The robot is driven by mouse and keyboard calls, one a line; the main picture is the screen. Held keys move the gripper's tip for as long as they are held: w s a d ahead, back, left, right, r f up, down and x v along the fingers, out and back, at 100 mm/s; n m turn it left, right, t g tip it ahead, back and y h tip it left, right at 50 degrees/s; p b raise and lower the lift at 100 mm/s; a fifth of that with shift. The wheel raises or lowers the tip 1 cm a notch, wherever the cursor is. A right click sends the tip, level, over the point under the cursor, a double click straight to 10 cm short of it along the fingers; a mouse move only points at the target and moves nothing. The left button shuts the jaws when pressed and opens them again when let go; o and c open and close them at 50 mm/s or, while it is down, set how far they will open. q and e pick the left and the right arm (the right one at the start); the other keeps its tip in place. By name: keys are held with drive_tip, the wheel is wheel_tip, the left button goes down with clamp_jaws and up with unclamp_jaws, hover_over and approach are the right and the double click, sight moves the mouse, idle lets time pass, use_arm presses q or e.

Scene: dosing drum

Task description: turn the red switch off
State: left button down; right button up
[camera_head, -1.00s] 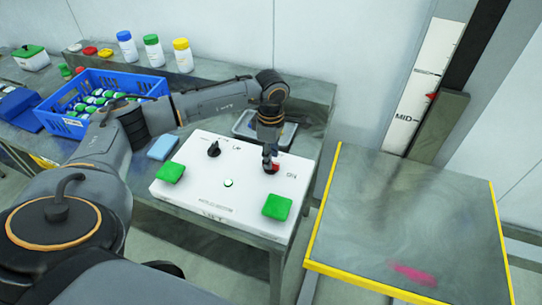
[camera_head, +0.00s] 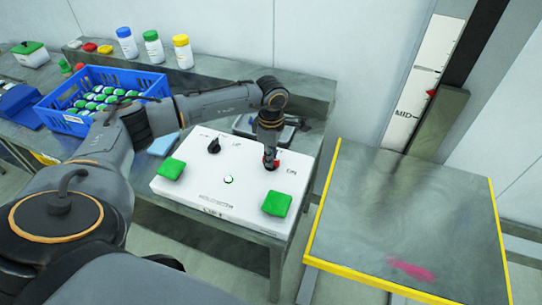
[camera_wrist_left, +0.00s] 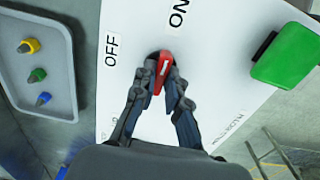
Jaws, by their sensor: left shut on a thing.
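The red switch (camera_wrist_left: 163,66) sits on the white panel box (camera_head: 205,196), near the printed ON and OFF labels in the left wrist view. Its upper end points up and slightly right, nearer ON than OFF. My left gripper (camera_head: 270,163) reaches down onto the switch from above. In the left wrist view its two fingers (camera_wrist_left: 160,85) are shut on the switch, one on each side. In the head view the gripper hides most of the switch, and only a little red shows. My right gripper is not in view.
The panel also carries a black knob (camera_head: 213,146), a small round button (camera_head: 228,180) and green pads (camera_head: 277,203) at its corners. A grey tray (camera_wrist_left: 45,95) with coloured pieces lies beside it. A blue crate (camera_head: 70,120) and a yellow-edged platform (camera_head: 400,200) flank the bench.

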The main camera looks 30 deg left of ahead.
use_arm(q)
drive_tip(key=shift+n, duration=0.3)
drive_tip(key=n+b, duration=0.2)
drive_tip(key=n, duration=0.1)
drive_tip(key=shift+f+n, duration=0.1)
drive_tip(key=shift+n, duration=0.2)
drive_tip(key=n+b, duration=0.3)
drive_tip(key=n, duration=0.7)
drive_tip(key=shift+b, duration=0.4)
drive_tip(key=shift+n+b, duration=0.3)
drive_tip(key=shift+n, duration=1.5)
drive_tip(key=shift+r, duration=0.2)
drive_tip(key=c, duration=1.4)
unclamp_jaws()
drive_tip(key=shift+o, duration=0.2)
